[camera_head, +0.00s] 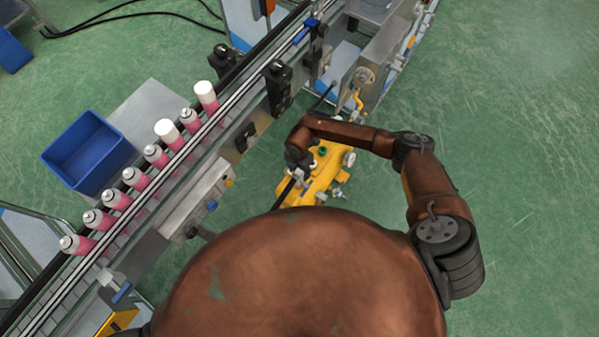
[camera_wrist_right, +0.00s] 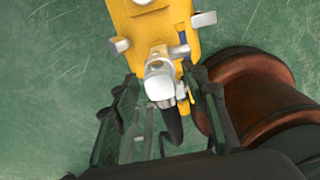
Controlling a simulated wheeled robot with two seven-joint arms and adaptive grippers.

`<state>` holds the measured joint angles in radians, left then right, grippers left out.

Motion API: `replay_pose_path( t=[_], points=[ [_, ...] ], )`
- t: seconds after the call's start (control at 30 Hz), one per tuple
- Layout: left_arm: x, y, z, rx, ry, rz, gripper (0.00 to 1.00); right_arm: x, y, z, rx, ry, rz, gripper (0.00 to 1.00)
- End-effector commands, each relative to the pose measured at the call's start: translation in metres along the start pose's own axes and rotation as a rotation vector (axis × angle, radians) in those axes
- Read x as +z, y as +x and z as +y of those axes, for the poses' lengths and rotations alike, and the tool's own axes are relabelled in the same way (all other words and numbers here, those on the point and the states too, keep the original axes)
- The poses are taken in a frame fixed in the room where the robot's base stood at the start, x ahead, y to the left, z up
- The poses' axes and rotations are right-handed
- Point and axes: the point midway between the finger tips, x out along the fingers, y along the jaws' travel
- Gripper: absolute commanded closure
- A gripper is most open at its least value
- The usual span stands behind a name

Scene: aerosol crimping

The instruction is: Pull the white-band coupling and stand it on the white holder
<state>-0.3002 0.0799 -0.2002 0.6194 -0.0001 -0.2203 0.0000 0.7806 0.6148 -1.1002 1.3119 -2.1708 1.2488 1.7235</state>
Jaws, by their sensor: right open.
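A pale white-and-silver coupling (camera_wrist_right: 160,80) with a black hose (camera_wrist_right: 171,122) sits at the near end of the yellow block (camera_wrist_right: 150,22) in the right wrist view. The same yellow block (camera_head: 322,178) shows in the head view, partly covered by my right arm. My right gripper (camera_wrist_right: 160,88) is open, with its dark fingers on either side of the coupling; I cannot tell whether they touch it. In the head view my right gripper (camera_head: 298,172) is at the block's left side. I cannot pick out the white holder for certain. My left gripper is not in view.
A conveyor (camera_head: 200,150) carries several pink cans, two with white caps. A blue bin (camera_head: 87,152) stands beyond it. Silver fittings (camera_wrist_right: 205,19) stick out from the yellow block. Green floor is clear at the right.

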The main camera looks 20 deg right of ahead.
Motion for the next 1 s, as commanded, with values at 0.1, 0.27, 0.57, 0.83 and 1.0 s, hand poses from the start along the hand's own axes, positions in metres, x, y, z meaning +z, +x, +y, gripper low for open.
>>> replay_pose_path(
  t=[0.1, 0.27, 0.57, 0.83, 1.0],
  points=[
    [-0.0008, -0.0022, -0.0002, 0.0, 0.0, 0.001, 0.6, -0.0001, -0.0006, 0.0, 0.0, 0.0, 0.0, 0.59],
    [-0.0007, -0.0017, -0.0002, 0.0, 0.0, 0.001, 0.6, 0.0, 0.0001, -0.0001, 0.0, 0.0, 0.0, 0.59],
    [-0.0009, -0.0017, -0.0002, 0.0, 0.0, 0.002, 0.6, 0.0002, 0.0, -0.0001, 0.0, 0.0, 0.0, 0.77],
    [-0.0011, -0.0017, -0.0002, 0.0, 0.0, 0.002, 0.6, 0.0004, -0.0001, -0.0001, 0.0, 0.001, -0.001, 0.96],
    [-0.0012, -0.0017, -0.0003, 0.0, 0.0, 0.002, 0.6, 0.0005, -0.0001, -0.0001, 0.0, 0.001, -0.001, 1.0]
  ],
)
